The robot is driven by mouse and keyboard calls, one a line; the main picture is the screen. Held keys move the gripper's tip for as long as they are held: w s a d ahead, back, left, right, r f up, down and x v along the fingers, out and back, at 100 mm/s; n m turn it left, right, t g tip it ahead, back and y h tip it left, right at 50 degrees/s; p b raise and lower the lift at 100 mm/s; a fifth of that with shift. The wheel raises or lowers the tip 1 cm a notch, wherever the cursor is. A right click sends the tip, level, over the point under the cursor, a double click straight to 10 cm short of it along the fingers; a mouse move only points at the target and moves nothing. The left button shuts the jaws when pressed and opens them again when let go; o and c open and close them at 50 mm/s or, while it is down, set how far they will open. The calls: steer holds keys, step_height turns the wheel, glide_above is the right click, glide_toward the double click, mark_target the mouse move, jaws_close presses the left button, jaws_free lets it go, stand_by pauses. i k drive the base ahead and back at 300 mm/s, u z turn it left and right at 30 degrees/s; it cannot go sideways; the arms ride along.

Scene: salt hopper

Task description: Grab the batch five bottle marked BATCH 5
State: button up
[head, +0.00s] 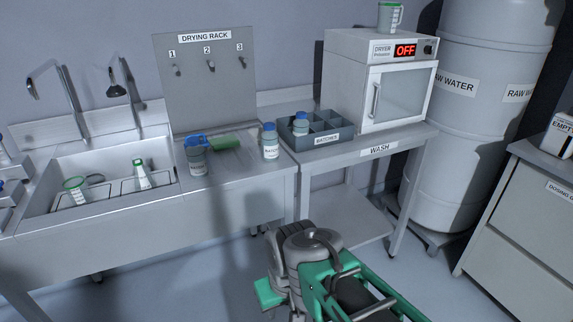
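A blue-capped bottle (270,147) stands upright at the right end of the sink counter; its label seems to read BATCH, but the number is too small to read. A second blue-capped bottle (301,126) stands in the grey divided BATCHES tray (320,142). A third labelled bottle (196,160) stands on the drainboard by a blue object, its label unreadable. I cannot tell which is BATCH 5. Grey and green parts of my arm show at the bottom, well in front of the counter. My gripper's fingertips are not visible.
A green cylindrical object (226,143) lies beside the third bottle, below the drying rack (207,85). The sink (100,172) holds green-rimmed vessels. The dryer (375,80) reads OFF on the WASH table (400,136). A raw water tank (470,130) stands right. Floor between is open.

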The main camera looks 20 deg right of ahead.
mark_target(270, 148)
steer(key=u, duration=0.9)
steer(key=i, duration=1)
steer(key=z, duration=0.85)
